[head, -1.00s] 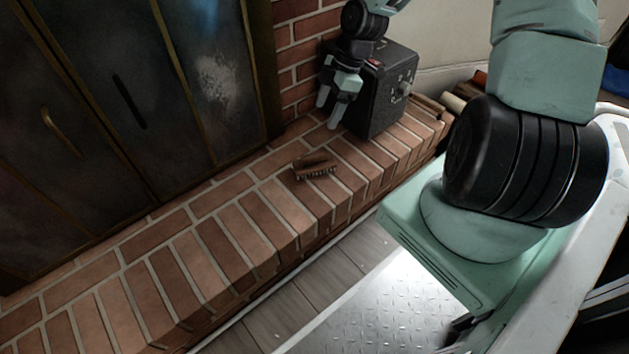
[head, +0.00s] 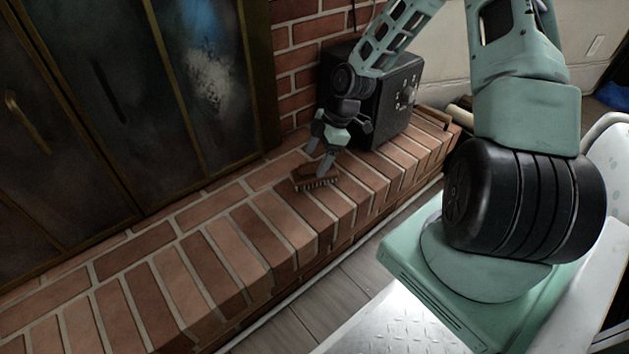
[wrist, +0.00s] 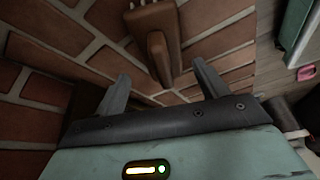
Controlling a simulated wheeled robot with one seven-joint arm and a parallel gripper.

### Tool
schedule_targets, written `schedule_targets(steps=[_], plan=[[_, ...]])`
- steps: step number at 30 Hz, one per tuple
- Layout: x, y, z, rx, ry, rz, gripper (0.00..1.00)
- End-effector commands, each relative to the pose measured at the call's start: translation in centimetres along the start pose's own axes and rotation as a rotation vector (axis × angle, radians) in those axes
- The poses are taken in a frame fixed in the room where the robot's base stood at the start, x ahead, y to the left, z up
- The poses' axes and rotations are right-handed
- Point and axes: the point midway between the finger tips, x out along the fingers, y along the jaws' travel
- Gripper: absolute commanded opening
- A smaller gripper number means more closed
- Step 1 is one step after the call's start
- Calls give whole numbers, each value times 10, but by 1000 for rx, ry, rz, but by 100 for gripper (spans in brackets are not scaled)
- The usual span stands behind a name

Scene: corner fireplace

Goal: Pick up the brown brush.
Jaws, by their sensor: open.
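The brown brush (head: 316,178) lies on the brick hearth with its pale bristles toward the front of the ledge. My gripper (head: 319,161) is open just above and behind it, fingers pointing down, and partly covers it in the head view. In the wrist view the brush (wrist: 156,32) lies ahead of the fingertips, its handle reaching toward the gap between them. I cannot tell whether a fingertip touches the brush.
The brick hearth (head: 212,262) runs along the fireplace doors (head: 110,100). A black box with knobs (head: 400,95) stands on it, close behind my arm. The hearth left of the brush is clear. A brick wall (head: 305,55) rises behind.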

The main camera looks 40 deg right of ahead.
Motion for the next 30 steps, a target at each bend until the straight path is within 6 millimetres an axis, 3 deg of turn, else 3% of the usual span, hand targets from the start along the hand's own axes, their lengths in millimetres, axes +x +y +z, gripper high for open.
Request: schedule_targets(steps=[5,16,25,26,30], plan=[[7,-1,0,0,0,0,73],[50,-4,2,0,0,0,73],[53,-4,0,2,1,1,73],[53,-4,0,2,1,1,70],[52,-4,0,2,1,1,31]])
